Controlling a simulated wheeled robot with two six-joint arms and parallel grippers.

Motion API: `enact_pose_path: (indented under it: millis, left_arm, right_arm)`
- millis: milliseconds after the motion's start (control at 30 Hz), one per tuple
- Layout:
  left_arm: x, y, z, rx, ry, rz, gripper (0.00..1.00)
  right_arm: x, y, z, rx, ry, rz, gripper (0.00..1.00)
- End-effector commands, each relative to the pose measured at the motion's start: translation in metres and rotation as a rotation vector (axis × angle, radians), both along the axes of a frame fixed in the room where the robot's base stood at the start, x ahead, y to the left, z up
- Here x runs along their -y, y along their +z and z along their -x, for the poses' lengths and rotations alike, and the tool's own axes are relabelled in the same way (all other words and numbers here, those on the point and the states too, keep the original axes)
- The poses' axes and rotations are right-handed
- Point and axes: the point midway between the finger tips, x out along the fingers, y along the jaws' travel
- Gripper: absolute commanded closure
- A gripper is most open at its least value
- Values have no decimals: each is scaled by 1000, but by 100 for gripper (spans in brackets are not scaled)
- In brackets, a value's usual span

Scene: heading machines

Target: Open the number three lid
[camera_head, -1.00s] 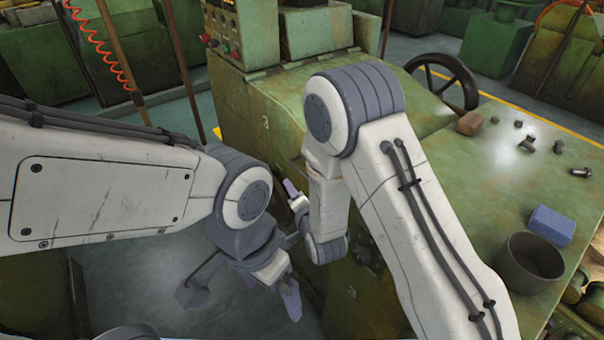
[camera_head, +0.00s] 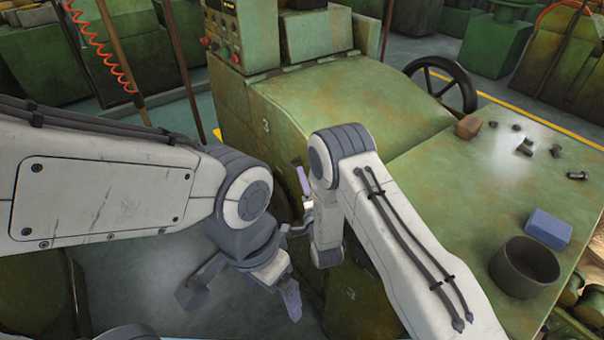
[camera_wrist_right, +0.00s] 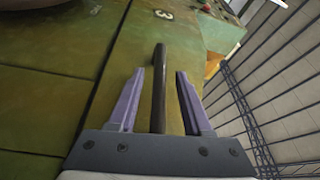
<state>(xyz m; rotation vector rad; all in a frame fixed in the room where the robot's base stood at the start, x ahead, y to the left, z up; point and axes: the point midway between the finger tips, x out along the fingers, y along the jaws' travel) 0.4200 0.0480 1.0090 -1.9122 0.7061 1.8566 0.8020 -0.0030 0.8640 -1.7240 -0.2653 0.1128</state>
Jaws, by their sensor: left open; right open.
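The lid (camera_head: 350,95) is a worn green sloping cover on the machine, with a white number 3 (camera_head: 266,126) on its side; the 3 also shows at the top of the right wrist view (camera_wrist_right: 163,14). A dark bar handle (camera_wrist_right: 158,80) stands out between the fingers of my right gripper (camera_wrist_right: 155,95). That gripper is open, with a gap on both sides of the bar. In the head view my right gripper (camera_head: 305,185) is at the machine's front side, partly hidden by its own arm. My left gripper (camera_head: 245,290) is open and empty, lower and to the left.
The green machine top at right holds a dark pot (camera_head: 525,268), a blue block (camera_head: 549,228), a brown block (camera_head: 468,127) and several small metal parts. A black handwheel (camera_head: 442,85) stands behind. A second 3 (camera_head: 350,293) marks the lower front.

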Motion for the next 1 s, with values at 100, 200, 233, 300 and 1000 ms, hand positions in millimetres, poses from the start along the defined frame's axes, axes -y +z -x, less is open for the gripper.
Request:
enact_pose_path:
  millis: [100,200,233,300,1000]
  left_arm:
    - [0,3,0,0,0,0,0]
    - [0,3,0,0,0,0,0]
    - [0,3,0,0,0,0,0]
    - [0,3,0,0,0,0,0]
    - [0,3,0,0,0,0,0]
  right_arm:
    - [-3,2,-13,1,-1,1,50]
    - [-4,1,-18,-1,0,1,50]
    - [-5,1,-19,0,0,1,50]
    - [-5,1,-20,0,0,2,50]
    - [-5,1,-19,-1,1,1,100]
